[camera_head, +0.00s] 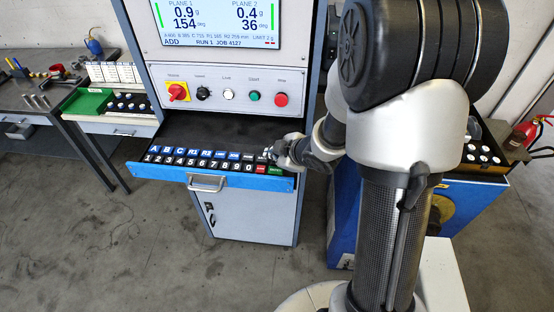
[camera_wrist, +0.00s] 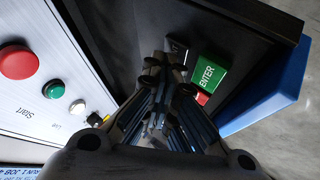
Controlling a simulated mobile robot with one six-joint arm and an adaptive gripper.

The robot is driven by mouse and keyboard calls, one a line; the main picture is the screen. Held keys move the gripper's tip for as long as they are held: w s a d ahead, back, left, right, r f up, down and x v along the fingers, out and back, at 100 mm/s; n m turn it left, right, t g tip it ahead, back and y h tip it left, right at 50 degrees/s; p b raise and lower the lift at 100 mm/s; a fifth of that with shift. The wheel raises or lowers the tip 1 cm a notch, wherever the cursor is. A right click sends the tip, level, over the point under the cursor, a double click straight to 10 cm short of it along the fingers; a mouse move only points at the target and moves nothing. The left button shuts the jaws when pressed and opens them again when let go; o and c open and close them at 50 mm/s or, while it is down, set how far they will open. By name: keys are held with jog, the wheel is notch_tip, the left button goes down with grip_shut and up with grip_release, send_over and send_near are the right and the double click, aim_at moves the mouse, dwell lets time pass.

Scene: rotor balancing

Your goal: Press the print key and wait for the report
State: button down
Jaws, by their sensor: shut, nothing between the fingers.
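The keypad drawer (camera_head: 140,170) is pulled out below the screen, with rows of blue, black, red and green keys. My gripper (camera_head: 272,153) is shut and empty over the right end of the back key row. In the wrist view my closed fingertips (camera_wrist: 165,62) are beside a dark key (camera_wrist: 178,46) whose label I cannot read; whether they touch it I cannot tell. The green ENTER key (camera_wrist: 208,74) and a red key (camera_wrist: 202,98) lie just right of the fingers. The print key's label is not readable. The screen (camera_head: 218,22) shows 0.9 g, 154 deg and 0.4 g, 36 deg.
A control panel (camera_head: 215,88) with a red rotary switch (camera_head: 178,92) and round buttons sits above the drawer. A side bench (camera_head: 35,100) with a green tray (camera_head: 88,103) stands left. A blue machine with a parts tray stands right, partly behind my arm. No paper report shows.

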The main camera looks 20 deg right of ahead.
jog(key=shift+r+p, duration=0.85)
jog(key=shift+p, duration=0.05)
jog(key=shift+r, duration=0.1)
notch_tip(320, 180, up, 5)
jog(key=p, duration=0.4)
jog(key=shift+p, duration=0.35)
